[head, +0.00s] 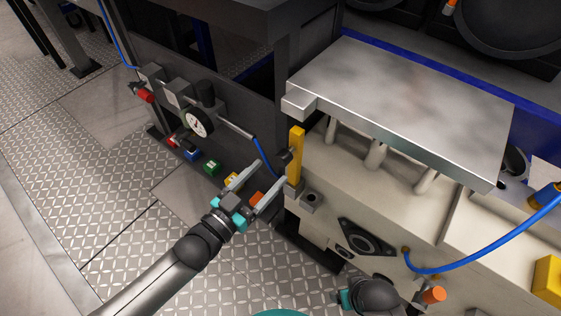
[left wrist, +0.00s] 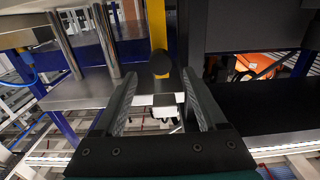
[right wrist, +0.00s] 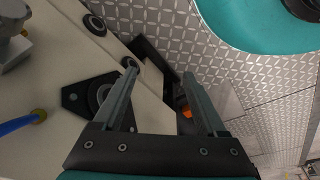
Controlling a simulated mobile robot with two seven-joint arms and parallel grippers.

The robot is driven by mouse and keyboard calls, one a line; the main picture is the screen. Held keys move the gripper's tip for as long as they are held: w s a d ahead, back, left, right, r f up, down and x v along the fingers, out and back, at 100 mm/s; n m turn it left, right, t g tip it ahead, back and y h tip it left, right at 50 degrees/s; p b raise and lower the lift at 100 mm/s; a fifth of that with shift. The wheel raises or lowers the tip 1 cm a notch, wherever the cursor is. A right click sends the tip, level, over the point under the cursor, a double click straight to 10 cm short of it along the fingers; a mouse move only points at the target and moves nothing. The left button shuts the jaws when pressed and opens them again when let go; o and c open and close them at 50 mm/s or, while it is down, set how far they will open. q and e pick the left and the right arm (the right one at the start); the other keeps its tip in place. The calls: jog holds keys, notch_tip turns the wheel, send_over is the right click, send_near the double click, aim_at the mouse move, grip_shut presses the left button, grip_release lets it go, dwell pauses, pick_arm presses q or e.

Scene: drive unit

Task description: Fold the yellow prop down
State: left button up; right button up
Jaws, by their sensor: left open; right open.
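The yellow prop (head: 295,155) stands upright beside the silver plate, its top near a block at the plate's corner and its foot at a small bracket (head: 309,198). A dark round knob (head: 284,157) sticks out from its side. My left gripper (head: 271,182) is open just left of the prop, fingers pointing toward it. In the left wrist view the prop (left wrist: 157,25) and the knob (left wrist: 161,64) show between the fingertips, with no contact visible. My right gripper (right wrist: 158,70) is open and empty, low in front of the machine's cream base.
The silver plate (head: 410,95) rests raised over the cream base on several posts. A gauge (head: 198,123) and coloured buttons (head: 212,167) are on the left. A blue hose (head: 480,250) curves at right. The metal floor (head: 80,180) at left is clear.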

aim_at(280, 162)
pick_arm(q)
jog(key=b+x, duration=0.1)
jog(key=x, duration=0.3)
jog(key=shift+b+x, duration=0.3)
jog(key=shift+x, duration=0.65)
pick_arm(e)
jog(key=shift+t, duration=0.3)
jog(key=shift+w+a+r, duration=0.1)
jog(key=shift+w+r, duration=0.45)
jog(key=shift+r, duration=0.4)
jog(key=shift+w+a+r, duration=0.1)
jog(key=shift+w+r, duration=0.45)
jog(key=shift+r, duration=0.35)
pick_arm(q)
grip_shut()
